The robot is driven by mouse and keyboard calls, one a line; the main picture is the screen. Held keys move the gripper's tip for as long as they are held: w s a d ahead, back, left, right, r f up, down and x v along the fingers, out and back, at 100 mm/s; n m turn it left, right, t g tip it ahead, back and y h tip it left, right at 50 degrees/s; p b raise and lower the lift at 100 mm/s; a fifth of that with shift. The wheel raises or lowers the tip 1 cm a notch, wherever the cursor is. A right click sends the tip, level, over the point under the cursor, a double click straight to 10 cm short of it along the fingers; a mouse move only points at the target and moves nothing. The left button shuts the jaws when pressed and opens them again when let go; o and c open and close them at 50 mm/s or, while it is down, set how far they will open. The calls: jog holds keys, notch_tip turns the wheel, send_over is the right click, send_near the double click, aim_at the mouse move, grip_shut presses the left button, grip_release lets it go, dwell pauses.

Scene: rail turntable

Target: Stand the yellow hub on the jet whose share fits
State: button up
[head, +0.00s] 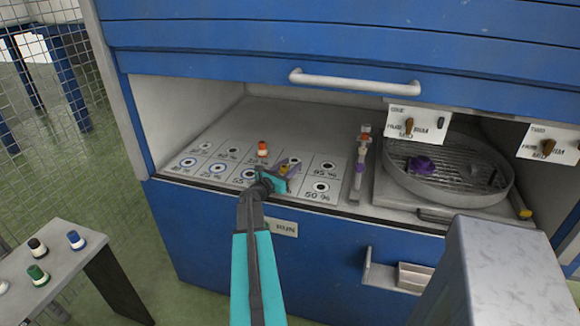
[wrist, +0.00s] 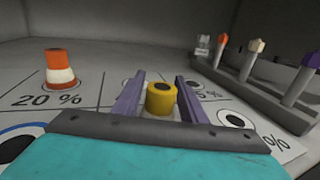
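The yellow hub (head: 284,169) is a small yellow cylinder with a dark top opening; it also shows in the wrist view (wrist: 160,98). It is upright between the two purple fingers of my gripper (head: 285,166). The fingers (wrist: 160,85) are apart, with a narrow gap on each side of the hub. The hub's foot is hidden by my gripper. A pale panel (head: 305,172) carries ringed jets with percent labels. Bare jets show beside "50 %" (head: 320,187) and at the upper right (head: 328,166). The label nearest the hub is partly hidden.
An orange and white hub (head: 262,148) stands at "20 %". To the right are a rack of coloured pegs (head: 362,160) and a round grated turntable (head: 495,192) with a purple piece (head: 422,164). A grey side table (head: 70,282) holds several hubs. A handle bar (head: 355,85) hangs above.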

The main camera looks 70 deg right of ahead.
jog(key=shift+o, duration=0.2)
jog(key=shift+r, duration=0.1)
jog(key=shift+r, duration=0.15)
jog(key=shift+w+a, duration=0.1)
jog(key=shift+a, duration=0.55)
jog(key=shift+b+v, duration=1.1)
jog(key=shift+v, duration=4.3)
